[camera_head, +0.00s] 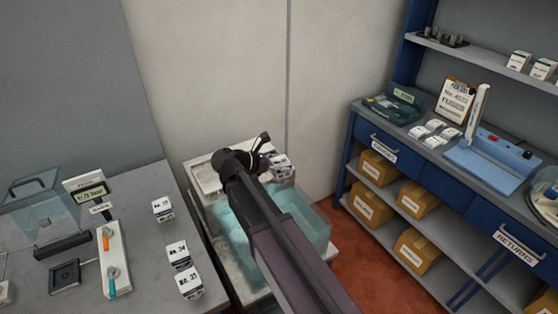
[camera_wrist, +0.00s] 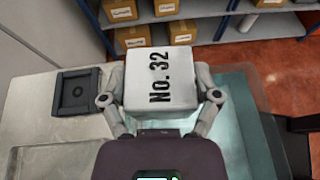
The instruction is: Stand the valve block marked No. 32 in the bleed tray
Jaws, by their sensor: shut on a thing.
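My gripper (camera_wrist: 162,98) is shut on the white valve block marked No. 32 (camera_wrist: 146,82), with one finger on each side of it. In the head view the block (camera_head: 281,165) shows at the end of my arm, above the back of a grey stand, and my gripper (camera_head: 268,160) partly hides it. The stand has a shallow recessed tray (camera_head: 204,177) at its back left and a clear teal basin (camera_head: 312,222) in front. Neither has a readable label, so I cannot tell which is the bleed tray. My arm covers much of the stand.
A dark square fixture (camera_wrist: 80,91) lies left of the block. Similar white blocks (camera_head: 162,209), (camera_head: 179,256), (camera_head: 189,284) stand on the grey left counter (camera_head: 150,280). A blue shelf bench (camera_head: 380,135) with cardboard boxes stands at right. Red floor shows between.

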